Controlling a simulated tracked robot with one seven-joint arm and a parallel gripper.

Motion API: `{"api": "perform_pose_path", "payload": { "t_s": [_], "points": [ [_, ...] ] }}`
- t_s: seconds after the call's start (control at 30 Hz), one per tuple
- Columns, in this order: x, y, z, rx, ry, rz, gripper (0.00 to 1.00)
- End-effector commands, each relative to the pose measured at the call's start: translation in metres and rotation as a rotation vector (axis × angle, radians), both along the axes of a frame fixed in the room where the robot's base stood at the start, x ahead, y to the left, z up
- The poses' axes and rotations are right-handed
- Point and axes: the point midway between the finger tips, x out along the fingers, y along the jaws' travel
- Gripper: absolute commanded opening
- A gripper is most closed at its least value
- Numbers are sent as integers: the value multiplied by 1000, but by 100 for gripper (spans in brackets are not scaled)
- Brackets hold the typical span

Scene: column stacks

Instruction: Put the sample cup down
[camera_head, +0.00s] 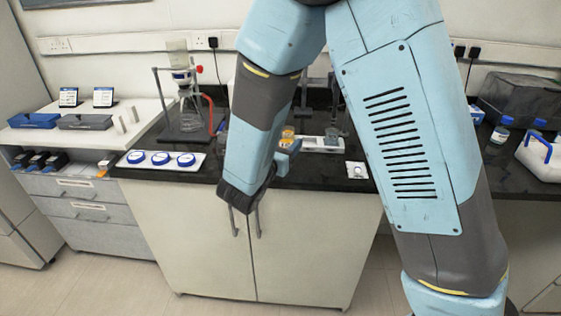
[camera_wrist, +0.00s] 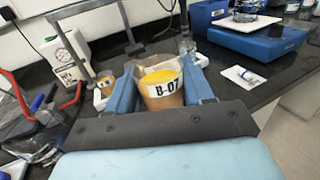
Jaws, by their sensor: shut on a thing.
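My gripper (camera_wrist: 160,80) is shut on the sample cup (camera_wrist: 160,92), with one blue finger on each side of it. The cup is clear with an orange-yellow filling and a white label reading B-07. It looks upright. In the head view my gripper (camera_head: 287,147) is over the dark bench, and an orange bit of the cup (camera_head: 288,132) shows just above it. I cannot tell whether the cup's base touches anything, as my gripper and wrist hide it.
A white holder (camera_head: 322,144) with glassware lies right of my gripper. A small white card (camera_head: 357,170) lies near the front edge. A white tray of blue-rimmed dishes (camera_head: 161,161) is at left. Another small cup (camera_wrist: 105,82) and a blue instrument (camera_wrist: 262,40) flank the held cup.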

Motion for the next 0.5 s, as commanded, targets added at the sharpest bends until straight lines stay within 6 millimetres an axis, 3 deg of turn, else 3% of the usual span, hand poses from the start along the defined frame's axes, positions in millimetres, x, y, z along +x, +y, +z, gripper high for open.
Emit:
{"api": "perform_pose_path", "payload": {
  "t_s": [0.3,0.5],
  "points": [
    [27,14,-39,-3,3,1,20],
    [34,17,-47,0,1,0,20]
  ]
}}
